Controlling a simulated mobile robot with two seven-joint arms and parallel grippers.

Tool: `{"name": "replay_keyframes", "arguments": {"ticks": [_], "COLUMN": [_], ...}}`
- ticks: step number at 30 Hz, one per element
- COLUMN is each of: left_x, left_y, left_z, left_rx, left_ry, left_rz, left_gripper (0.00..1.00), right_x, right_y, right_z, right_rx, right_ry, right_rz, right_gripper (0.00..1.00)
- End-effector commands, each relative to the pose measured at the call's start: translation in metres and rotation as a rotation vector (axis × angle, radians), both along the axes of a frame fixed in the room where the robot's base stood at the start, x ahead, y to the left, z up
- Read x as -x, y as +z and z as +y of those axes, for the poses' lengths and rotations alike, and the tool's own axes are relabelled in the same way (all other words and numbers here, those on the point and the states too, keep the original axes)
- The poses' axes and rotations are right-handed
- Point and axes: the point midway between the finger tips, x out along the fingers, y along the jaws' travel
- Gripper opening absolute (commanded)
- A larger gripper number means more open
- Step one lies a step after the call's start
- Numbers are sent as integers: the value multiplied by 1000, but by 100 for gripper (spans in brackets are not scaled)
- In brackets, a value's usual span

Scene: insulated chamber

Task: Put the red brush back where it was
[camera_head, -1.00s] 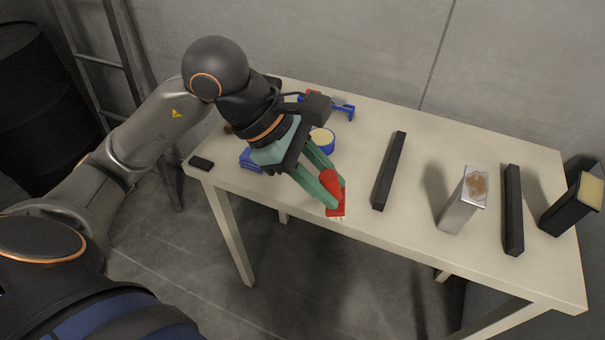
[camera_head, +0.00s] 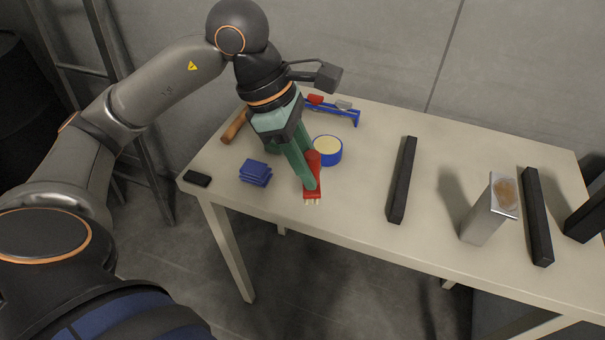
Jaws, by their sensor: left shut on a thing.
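The red brush (camera_head: 313,188) has a red handle and a red head with pale bristles pointing toward the table's front edge. My left gripper (camera_head: 312,176), with green fingers, is shut on the brush from above. The brush is over the front left part of the pale table (camera_head: 355,210); I cannot tell whether its bristles touch the top. The fingers hide part of the handle. My right gripper is not in view.
A round blue container (camera_head: 328,152) with cream contents stands just behind the brush. A folded blue cloth (camera_head: 255,173) and a black phone-like block (camera_head: 197,179) lie left. A blue rack (camera_head: 335,110) is behind.

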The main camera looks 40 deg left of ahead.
Motion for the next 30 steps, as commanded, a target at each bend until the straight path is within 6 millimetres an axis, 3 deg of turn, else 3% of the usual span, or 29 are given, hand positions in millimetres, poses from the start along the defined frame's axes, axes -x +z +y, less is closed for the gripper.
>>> {"name": "replay_keyframes", "arguments": {"ticks": [4, 7, 12, 17, 24, 30], "left_x": [-28, -38, -52, -58, -61, -62], "left_y": [-17, -40, -59, -68, -100, -104], "left_z": [26, 35, 46, 51, 55, 54], "left_rx": [1, 1, 1, 2, 0, 1], "left_ry": [6, 3, 1, 0, -1, -2], "left_rz": [5, 5, 0, 0, 1, -4], "left_gripper": [0, 0, 0, 0, 0, 0], "right_x": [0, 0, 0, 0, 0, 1], "right_y": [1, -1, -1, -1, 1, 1], "right_z": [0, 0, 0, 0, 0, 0], "right_rx": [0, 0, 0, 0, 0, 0], "right_ry": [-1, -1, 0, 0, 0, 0], "right_rz": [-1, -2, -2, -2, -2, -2], "right_gripper": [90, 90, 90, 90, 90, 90]}}
